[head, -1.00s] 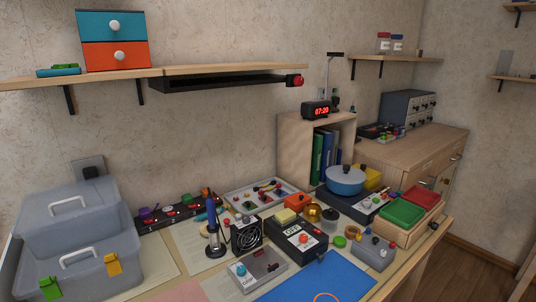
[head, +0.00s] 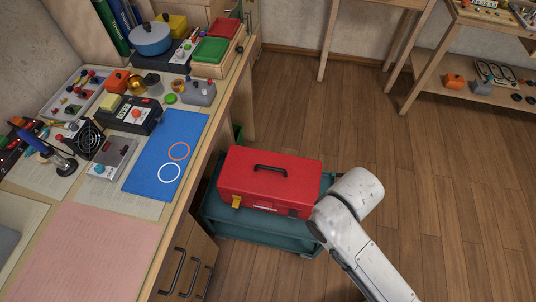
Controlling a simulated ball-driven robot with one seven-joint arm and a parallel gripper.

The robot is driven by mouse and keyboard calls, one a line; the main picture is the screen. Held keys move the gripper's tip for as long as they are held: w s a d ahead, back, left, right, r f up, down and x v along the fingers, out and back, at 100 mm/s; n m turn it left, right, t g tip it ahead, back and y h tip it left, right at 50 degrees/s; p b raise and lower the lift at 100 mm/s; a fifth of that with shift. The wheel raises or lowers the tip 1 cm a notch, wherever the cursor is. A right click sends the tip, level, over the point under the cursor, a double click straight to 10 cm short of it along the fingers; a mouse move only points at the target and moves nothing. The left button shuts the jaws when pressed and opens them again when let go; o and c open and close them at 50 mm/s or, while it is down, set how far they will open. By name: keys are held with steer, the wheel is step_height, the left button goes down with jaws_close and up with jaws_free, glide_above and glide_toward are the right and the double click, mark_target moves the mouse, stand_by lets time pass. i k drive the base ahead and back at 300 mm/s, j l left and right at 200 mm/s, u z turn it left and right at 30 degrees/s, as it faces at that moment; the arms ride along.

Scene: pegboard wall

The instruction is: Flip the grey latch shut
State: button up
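A red toolbox (head: 268,180) with a black handle sits in the head view, right of the workbench, lid down. A yellow latch (head: 236,201) is on the left of its front. A small grey piece (head: 292,212) shows low on the front near the right end; it may be the grey latch, but it is too small to tell its position. My white arm covers the area just right of it. My gripper is not in view.
The toolbox rests on a teal cart (head: 230,224) beside the workbench drawers (head: 178,272). A blue mat (head: 160,160) and several devices lie on the bench. The wooden floor (head: 440,190) to the right is open.

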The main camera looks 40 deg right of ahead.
mark_target(293, 213)
steer(key=k+l+u, duration=0.1)
steer(key=k+l, duration=0.25)
steer(key=l, duration=0.2)
steer(key=k+l, duration=0.4)
steer(key=l+u, duration=0.05)
steer(key=l, duration=0.1)
